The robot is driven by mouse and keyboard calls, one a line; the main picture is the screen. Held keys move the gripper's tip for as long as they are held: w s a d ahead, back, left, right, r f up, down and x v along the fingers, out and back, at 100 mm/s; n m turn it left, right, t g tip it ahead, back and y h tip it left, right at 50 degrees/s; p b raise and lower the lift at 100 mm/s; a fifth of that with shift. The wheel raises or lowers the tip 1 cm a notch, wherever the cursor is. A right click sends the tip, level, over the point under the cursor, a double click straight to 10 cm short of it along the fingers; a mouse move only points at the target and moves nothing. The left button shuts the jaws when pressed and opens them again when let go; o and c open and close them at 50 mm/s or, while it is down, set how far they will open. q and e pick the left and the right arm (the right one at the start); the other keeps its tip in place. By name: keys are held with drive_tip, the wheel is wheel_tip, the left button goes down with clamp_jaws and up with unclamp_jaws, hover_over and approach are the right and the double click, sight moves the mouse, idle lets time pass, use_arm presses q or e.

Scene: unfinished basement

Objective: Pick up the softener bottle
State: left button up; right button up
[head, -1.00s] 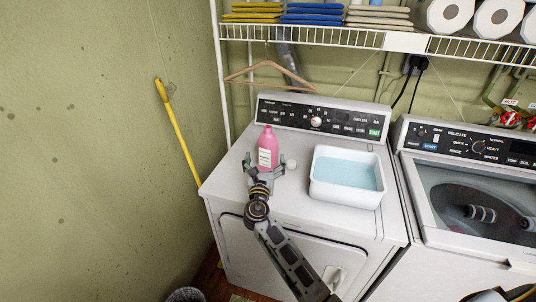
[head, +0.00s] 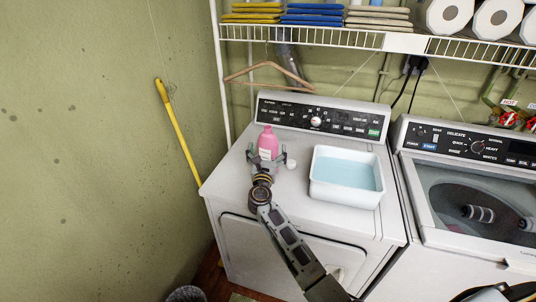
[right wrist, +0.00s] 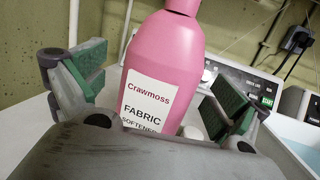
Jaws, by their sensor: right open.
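The pink softener bottle (head: 268,139) stands upright on top of the dryer (head: 230,190), left of the white basin. Its label reads "Crawmoss Fabric Softener" in the right wrist view (right wrist: 165,65). My right gripper (head: 267,157) is open just in front of the bottle. In the right wrist view its green-padded fingers (right wrist: 160,85) stand on either side of the bottle, with gaps left and right. The bottle's lower part is hidden behind the gripper body. My left gripper is not in view.
A white basin of bluish liquid (head: 317,189) stands right of the bottle. A small white round thing (head: 291,164) sits close by the right finger. A hanger (head: 268,72) and wire shelf (head: 340,38) are above.

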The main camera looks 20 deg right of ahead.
sight(267, 137)
drive_tip(key=c, duration=1.4)
drive_tip(key=shift+r, duration=0.2)
drive_tip(key=shift+r+p, duration=0.8)
drive_tip(key=shift+r, duration=4.05)
